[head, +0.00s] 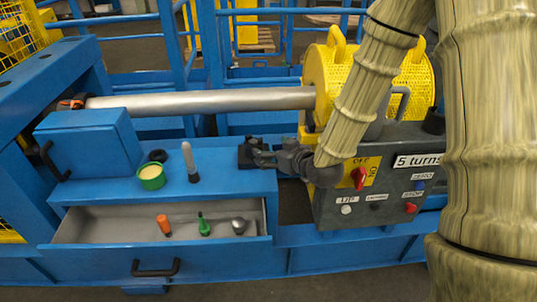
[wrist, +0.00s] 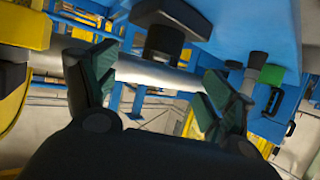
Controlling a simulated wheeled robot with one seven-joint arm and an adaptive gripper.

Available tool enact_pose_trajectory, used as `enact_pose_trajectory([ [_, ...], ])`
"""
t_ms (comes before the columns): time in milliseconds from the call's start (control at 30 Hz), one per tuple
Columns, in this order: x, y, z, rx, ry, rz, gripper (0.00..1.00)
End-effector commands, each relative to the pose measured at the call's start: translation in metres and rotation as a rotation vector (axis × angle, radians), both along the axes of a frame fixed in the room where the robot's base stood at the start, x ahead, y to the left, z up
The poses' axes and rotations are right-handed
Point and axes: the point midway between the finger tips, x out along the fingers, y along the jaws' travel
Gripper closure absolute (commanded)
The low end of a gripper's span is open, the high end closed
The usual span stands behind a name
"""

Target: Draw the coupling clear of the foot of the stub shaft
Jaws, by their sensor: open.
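My gripper (head: 262,155) is at the right end of the blue bench top, beside a dark block (head: 246,151). In the wrist view my gripper (wrist: 158,72) is open and empty. A dark cylinder (wrist: 164,46) on a dark square base shows beyond and between its fingers, apart from them. I cannot tell whether this is the coupling. A grey upright rod (head: 188,157) with a dark foot (head: 193,177) stands farther left on the bench; it also shows in the wrist view (wrist: 248,82). Any stub shaft inside the dark cylinder is hidden.
A green pot (head: 151,177) stands left of the rod. The open drawer (head: 75,238) below holds several small tools. A long steel shaft (head: 205,101) runs behind, into a yellow guard (head: 322,75). A grey control box (head: 385,190) stands close right of my gripper.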

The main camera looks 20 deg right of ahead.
Motion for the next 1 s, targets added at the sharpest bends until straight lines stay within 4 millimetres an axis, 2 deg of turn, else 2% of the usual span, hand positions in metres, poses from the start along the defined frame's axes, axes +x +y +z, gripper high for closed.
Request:
enact_pose_trajectory([
  [267, 0.020, 0.011, -0.010, -0.001, 0.000, 0.010, 0.17],
  [733, 0.080, 0.025, -0.035, -0.001, 0.000, 0.008, 0.17],
  [1000, 0.097, 0.028, -0.043, 0.000, -0.001, 0.007, 0.17],
])
